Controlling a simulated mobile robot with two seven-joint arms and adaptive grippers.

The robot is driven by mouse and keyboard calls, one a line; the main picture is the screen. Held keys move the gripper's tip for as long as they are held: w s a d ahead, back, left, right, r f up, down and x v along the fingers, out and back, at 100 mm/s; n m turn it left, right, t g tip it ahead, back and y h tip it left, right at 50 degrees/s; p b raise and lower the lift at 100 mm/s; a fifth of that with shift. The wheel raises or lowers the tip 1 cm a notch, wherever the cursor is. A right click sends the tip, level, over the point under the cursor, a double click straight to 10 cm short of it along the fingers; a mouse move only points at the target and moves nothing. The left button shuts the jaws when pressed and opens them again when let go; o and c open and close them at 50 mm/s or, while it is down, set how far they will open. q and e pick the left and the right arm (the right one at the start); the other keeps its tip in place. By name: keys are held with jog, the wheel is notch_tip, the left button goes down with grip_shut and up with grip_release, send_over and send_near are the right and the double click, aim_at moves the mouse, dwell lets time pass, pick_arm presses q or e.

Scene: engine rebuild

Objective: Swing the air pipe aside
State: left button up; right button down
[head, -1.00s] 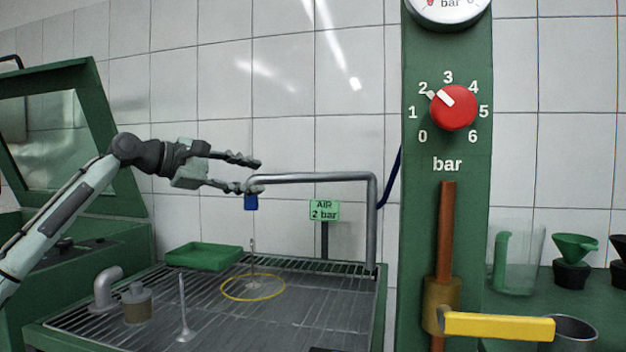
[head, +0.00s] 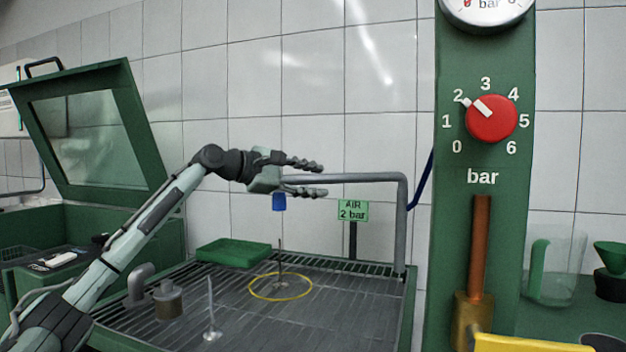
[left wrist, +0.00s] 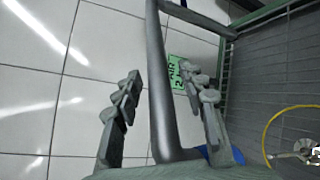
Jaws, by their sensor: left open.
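The grey air pipe (head: 355,178) rises at the back right of the grated table, bends, and runs left to a blue end piece (head: 279,202). My left gripper (head: 324,180) is open at the free end of the pipe's horizontal arm, one finger above it and one below. In the left wrist view the pipe (left wrist: 160,90) runs between the two spread fingers (left wrist: 160,82); there is a gap to each. The blue piece (left wrist: 215,153) shows partly behind a finger. My right gripper is not in view.
A green "AIR 2 bar" sign (head: 353,210) stands behind the pipe. A green column (head: 484,190) with a red knob (head: 490,118) stands to the right. A green tray (head: 234,252), a yellow ring (head: 280,287) and small metal parts lie on the grating (head: 330,310) below.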

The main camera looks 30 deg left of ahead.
pick_arm(q)
grip_shut()
dwell(0.4)
